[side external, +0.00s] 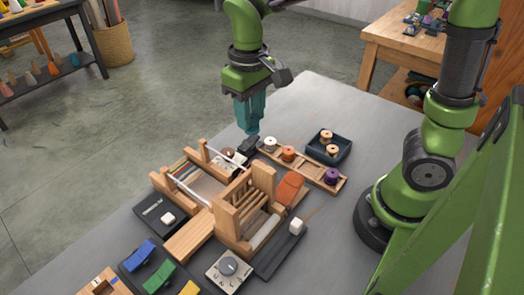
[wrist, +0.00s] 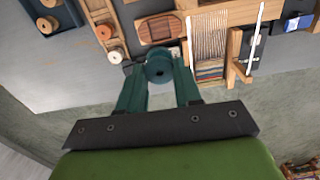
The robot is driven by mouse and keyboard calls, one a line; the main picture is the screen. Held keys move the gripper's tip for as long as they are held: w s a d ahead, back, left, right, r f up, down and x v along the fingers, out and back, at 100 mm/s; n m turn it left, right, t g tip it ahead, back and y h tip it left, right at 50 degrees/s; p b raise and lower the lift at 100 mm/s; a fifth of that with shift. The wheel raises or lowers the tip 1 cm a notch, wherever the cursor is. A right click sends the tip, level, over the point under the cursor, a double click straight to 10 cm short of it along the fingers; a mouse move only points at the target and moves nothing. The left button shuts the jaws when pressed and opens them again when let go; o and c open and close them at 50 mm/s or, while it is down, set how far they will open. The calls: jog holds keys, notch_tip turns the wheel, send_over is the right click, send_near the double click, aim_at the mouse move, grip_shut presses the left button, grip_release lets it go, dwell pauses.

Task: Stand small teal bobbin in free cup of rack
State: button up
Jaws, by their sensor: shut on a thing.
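In the side view the bobbin is hard to tell from the teal fingers. The rack holds a white bobbin (side external: 270,143), an orange bobbin (side external: 288,153) and a purple bobbin (side external: 331,175). A bare stretch of the rack lies between the orange and purple bobbins. The held bobbin is apart from the rack.
A dark tray (side external: 345,155) with orange-brown bobbins stands behind the rack. A wooden loom (side external: 232,218) is in front, and an orange piece (side external: 289,188) lies between it and the rack. A wooden shuttle (wrist: 160,28) lies near the held bobbin in the wrist view.

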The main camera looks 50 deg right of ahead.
jog(key=shift+r, duration=0.65)
